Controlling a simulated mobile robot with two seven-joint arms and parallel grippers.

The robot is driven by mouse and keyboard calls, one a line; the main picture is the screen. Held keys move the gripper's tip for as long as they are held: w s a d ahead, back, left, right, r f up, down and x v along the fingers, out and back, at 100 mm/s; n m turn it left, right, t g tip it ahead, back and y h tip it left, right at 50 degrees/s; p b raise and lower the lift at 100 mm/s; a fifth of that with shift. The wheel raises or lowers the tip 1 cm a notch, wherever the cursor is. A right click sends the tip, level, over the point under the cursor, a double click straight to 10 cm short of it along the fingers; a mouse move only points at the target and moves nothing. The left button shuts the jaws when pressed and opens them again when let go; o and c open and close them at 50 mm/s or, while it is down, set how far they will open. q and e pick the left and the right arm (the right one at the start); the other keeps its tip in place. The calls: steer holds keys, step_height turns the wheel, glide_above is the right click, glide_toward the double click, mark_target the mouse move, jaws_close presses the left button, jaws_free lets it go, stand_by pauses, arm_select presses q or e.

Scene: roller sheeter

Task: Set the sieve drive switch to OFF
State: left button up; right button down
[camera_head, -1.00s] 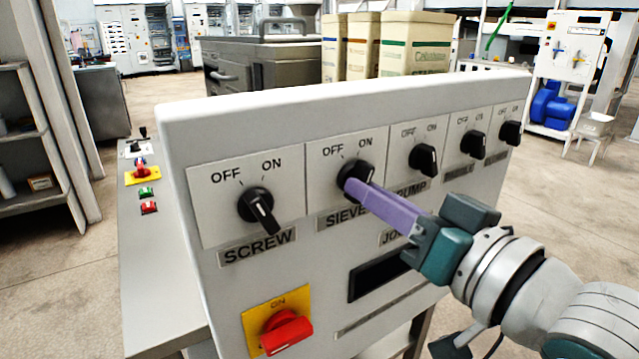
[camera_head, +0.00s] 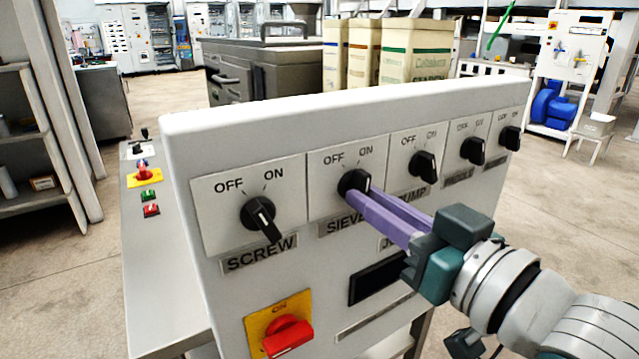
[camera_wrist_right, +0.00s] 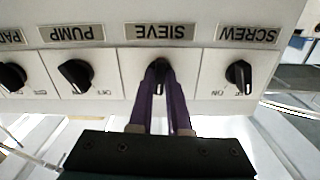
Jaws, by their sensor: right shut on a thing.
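The sieve switch (camera_head: 353,182) is a black rotary knob on a white plate marked OFF at left and ON at right, above the SIEVE label (camera_head: 338,226). My right gripper (camera_head: 362,196) has long purple fingers and reaches the knob from the lower right, shut on it. In the right wrist view the picture is upside down, and the fingers (camera_wrist_right: 161,88) sit on both sides of the sieve knob (camera_wrist_right: 158,68). The fingers partly hide the knob and label, so its exact pointing is hard to tell. My left gripper is not in view.
The screw switch (camera_head: 262,215) is close on the left; the pump switch (camera_head: 424,166) is close on the right, with more knobs beyond. A red rotary handle (camera_head: 288,336) on a yellow plate is lower left.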

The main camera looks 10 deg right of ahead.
steer(key=n+p, duration=0.1)
steer(key=n, duration=0.4)
steer(key=shift+d, duration=0.1)
steer(key=shift+n, duration=0.3)
stand_by(0.4)
steer(key=c, duration=0.9)
jaws_free()
steer(key=shift+o, duration=0.2)
steer(key=v, duration=1)
steer(key=shift+p, duration=0.35)
steer(key=shift+r, duration=0.1)
